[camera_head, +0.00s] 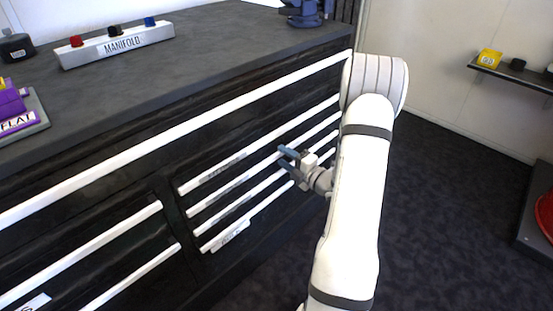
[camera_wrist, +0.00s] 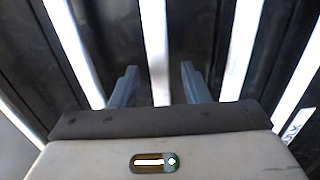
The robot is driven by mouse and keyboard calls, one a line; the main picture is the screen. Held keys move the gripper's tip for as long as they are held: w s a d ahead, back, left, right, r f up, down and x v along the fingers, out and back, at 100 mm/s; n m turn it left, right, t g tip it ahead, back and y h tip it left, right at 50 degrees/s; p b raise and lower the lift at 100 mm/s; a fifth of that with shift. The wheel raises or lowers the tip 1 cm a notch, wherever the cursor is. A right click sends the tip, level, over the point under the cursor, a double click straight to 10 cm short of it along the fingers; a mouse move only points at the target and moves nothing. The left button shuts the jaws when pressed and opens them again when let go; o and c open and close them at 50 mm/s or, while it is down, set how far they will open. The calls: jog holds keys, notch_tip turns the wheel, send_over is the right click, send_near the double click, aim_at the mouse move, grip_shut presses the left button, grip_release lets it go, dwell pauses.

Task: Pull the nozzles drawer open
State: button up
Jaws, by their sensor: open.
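The black cabinet front holds a stack of drawers with long white bar handles (camera_head: 222,171). Grey labels sit on several handles, but they are too small to read, so I cannot tell which is the nozzles drawer. All drawers in this stack look shut. My gripper (camera_head: 283,156) is at the middle of the stack, its blue fingers pointing at the cabinet. In the wrist view my gripper (camera_wrist: 159,68) is open, with one white handle bar (camera_wrist: 154,40) running between the two fingers. I see dark gaps between the bar and each finger.
The grey worktop carries a manifold block (camera_head: 117,45) with coloured knobs, a purple part on a tray (camera_head: 28,122) and a blue device (camera_head: 306,12). More handles (camera_head: 90,253) run at left. A wall shelf (camera_head: 515,74) is at right. Dark floor (camera_head: 440,200) is open right of my arm.

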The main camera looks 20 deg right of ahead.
jog(key=shift+x, duration=1.25)
grip_shut()
